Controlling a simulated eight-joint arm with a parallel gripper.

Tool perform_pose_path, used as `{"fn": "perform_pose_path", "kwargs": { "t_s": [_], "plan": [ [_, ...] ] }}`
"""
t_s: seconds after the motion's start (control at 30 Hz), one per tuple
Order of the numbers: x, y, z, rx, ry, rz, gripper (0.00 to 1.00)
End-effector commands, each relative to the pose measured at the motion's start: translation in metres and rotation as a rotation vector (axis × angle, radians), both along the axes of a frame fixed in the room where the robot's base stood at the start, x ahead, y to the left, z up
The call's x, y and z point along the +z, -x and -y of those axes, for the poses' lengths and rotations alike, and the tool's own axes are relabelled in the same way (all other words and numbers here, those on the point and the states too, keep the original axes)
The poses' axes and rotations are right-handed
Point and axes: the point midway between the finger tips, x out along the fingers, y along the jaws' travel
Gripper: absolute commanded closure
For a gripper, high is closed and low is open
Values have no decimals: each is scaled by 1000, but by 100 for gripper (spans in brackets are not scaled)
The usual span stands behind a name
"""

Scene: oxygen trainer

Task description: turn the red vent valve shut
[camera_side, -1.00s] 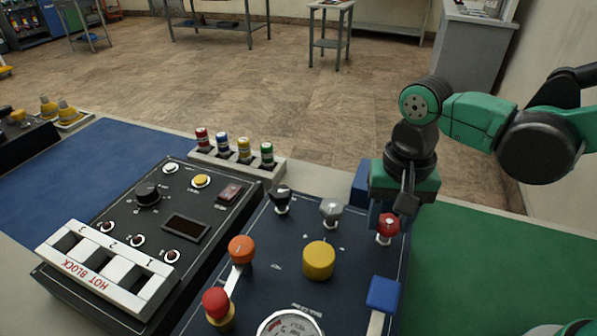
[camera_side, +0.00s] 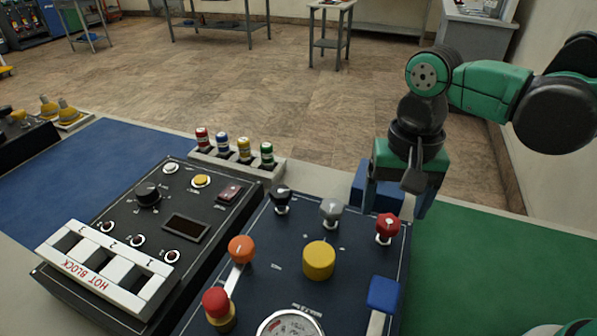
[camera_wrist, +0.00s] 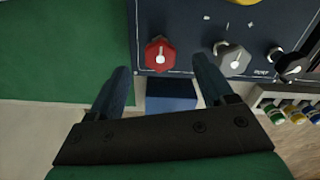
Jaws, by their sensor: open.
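The red vent valve (camera_side: 388,227) is a red faceted knob on a short stem at the right back of the dark blue panel (camera_side: 345,225). In the wrist view the red knob (camera_wrist: 160,55) carries a white pointer mark, lying roughly along the picture's vertical. My gripper (camera_wrist: 161,66) is open, with one finger on either side of the knob's line in that view and nothing held. In the side view my gripper (camera_side: 397,208) is just behind and above the knob, with its fingers spread and apparently clear of it.
A grey knob (camera_side: 331,211) and a black knob (camera_side: 282,198) stand left of the red one. A blue block (camera_wrist: 171,97) sits behind the panel under the gripper. A yellow knob (camera_side: 319,260) and blue lever (camera_side: 383,294) are nearer. The green mat (camera_side: 480,260) is clear.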

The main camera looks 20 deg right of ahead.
Motion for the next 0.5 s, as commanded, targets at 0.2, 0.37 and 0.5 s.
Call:
{"fn": "perform_pose_path", "kwargs": {
  "t_s": [0.2,0.37,0.5],
  "plan": [
    [22,0,0,0,0,0,25],
    [27,0,0,0,0,0,25],
    [27,0,0,0,0,0,25]
  ]
}}
